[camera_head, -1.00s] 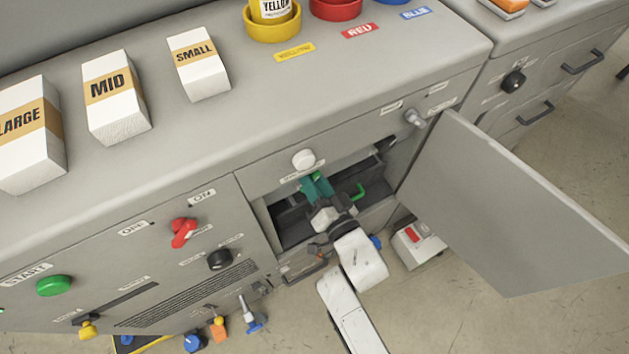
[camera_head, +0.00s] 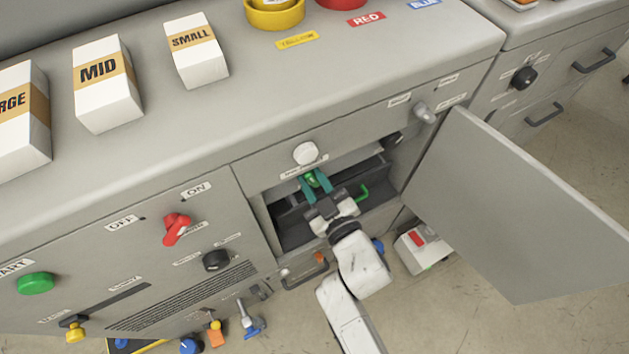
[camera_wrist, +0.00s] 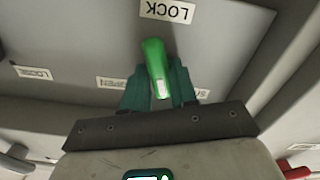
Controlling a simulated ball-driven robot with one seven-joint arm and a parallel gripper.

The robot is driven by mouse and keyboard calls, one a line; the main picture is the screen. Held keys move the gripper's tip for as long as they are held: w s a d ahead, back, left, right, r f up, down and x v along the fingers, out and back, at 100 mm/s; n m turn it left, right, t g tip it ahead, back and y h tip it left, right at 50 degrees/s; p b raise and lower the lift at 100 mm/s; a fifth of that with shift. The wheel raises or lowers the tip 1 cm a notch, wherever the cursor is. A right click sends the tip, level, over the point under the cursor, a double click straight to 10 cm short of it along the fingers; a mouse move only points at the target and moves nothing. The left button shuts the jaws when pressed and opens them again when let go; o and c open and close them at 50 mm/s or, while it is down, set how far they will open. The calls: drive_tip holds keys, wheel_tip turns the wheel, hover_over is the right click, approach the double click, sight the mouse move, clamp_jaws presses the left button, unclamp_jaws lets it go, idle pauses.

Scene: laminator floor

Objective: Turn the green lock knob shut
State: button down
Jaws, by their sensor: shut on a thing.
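The green lock knob (camera_wrist: 155,62) is a long bright green handle with a white mark at its lower end in the wrist view. My gripper (camera_wrist: 159,88) has its two teal fingers on either side of the knob and is shut on it. A LOCK label (camera_wrist: 167,11) shows upside down beyond the knob. An OPEN label (camera_wrist: 112,83) is left of the fingers; a label (camera_wrist: 202,93) to the right is partly hidden by a finger. In the head view, my gripper (camera_head: 316,184) reaches into the open compartment, with the knob (camera_head: 311,179) between its fingers.
The open grey door (camera_head: 515,205) stands to the right of the compartment. A second green handle (camera_head: 362,192) sits inside, right of my gripper. A white knob (camera_head: 305,153) is just above the opening. A black-handled drawer (camera_head: 305,275) lies below.

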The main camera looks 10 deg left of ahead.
drive_tip(key=n, duration=0.2)
drive_tip(key=n+b, duration=0.1)
drive_tip(key=n, duration=0.2)
drive_tip(key=shift+s+a+f, duration=0.1)
drive_tip(key=shift+f, duration=0.05)
idle(0.4)
drive_tip(key=c, duration=0.9)
unclamp_jaws()
drive_tip(key=v, duration=1)
drive_tip(key=shift+s+d, duration=0.25)
drive_tip(key=shift+s, duration=0.1)
